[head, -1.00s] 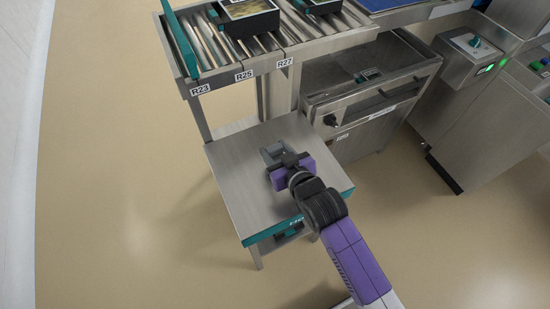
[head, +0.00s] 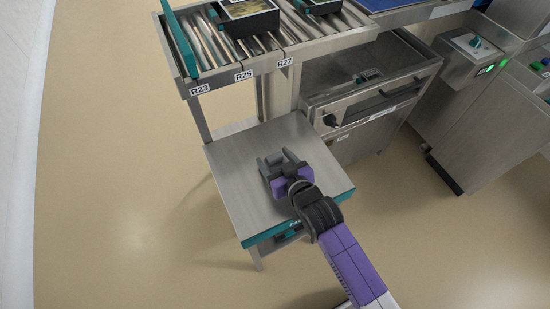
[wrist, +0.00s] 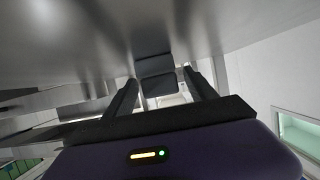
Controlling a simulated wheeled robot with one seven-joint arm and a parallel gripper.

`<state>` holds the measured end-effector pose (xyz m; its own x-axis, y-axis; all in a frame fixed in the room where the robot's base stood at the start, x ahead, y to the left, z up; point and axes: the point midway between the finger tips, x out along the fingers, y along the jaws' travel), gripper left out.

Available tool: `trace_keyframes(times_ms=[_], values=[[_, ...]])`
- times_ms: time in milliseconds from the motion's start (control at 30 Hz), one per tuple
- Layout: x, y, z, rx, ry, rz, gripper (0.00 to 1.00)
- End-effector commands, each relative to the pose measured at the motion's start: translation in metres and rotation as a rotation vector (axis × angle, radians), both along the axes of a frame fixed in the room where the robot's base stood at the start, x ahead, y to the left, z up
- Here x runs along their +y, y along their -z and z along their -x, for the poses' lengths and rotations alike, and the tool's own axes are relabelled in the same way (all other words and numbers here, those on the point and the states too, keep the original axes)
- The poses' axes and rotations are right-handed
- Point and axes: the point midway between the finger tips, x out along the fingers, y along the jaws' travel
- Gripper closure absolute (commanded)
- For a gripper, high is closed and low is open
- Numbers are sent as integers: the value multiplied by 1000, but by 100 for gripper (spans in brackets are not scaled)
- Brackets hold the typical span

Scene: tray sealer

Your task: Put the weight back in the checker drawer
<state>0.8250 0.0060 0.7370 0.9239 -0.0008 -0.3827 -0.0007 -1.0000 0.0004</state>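My gripper (head: 276,163) is low over the small steel table (head: 236,168), its two fingers apart and pointing toward the back of the table. In the wrist view, a dark block (wrist: 157,88), which looks like the weight, shows between and just beyond the fingertips, with gaps beside it. A similar dark shape by it looks like its reflection in the steel. In the head view the weight is hard to tell from the grey fingers. The steel cabinet (head: 375,135) right of the table has a front handle, a knob and an open top recess; I cannot tell which part is the drawer.
A roller conveyor (head: 295,30) with dark trays (head: 250,18) stands above and behind the table, marked R23, R25 and R27. A steel machine with a control box (head: 472,45) is at the right. Floor is free left and in front.

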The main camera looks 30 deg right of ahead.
Motion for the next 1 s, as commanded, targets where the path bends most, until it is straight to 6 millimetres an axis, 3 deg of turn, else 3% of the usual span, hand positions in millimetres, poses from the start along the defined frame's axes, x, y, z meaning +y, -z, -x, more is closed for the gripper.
trace_keyframes(times_ms=[267, 467, 800, 1000], values=[[0, -5, 0, 0, 0, 0, 35], [0, -13, 27, 1, 0, 0, 35], [0, -39, 89, 3, 0, 0, 35], [0, -47, 108, 1, 0, 0, 35]])
